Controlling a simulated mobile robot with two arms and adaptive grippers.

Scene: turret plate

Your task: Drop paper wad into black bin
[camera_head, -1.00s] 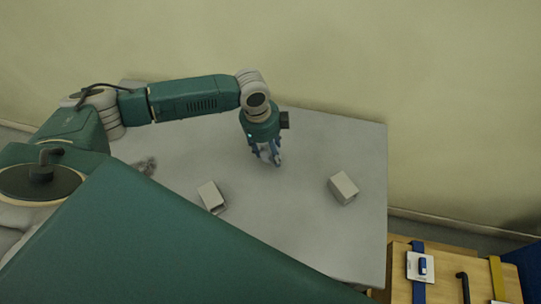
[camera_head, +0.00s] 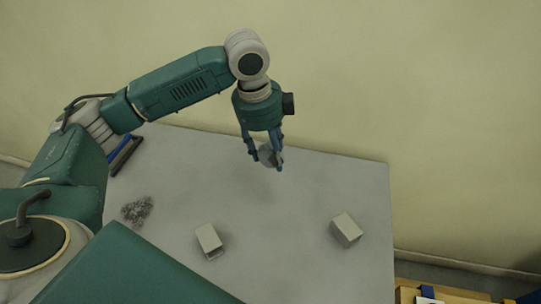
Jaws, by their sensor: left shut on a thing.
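My left gripper (camera_head: 266,162) points down over the back part of the grey table. It is shut on a small grey rounded lump, which looks like the paper wad (camera_head: 267,154), and holds it above the table top. The fingers partly cover the lump. I cannot make out a black bin in this view. My right gripper is not in view.
Two pale open boxes stand on the grey table (camera_head: 300,215), one near the middle (camera_head: 209,242) and one at the right (camera_head: 346,230). A dark grey crumpled heap (camera_head: 137,209) lies at the left. A dark and blue item (camera_head: 126,152) shows behind my arm. Wooden furniture (camera_head: 440,294) is at lower right.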

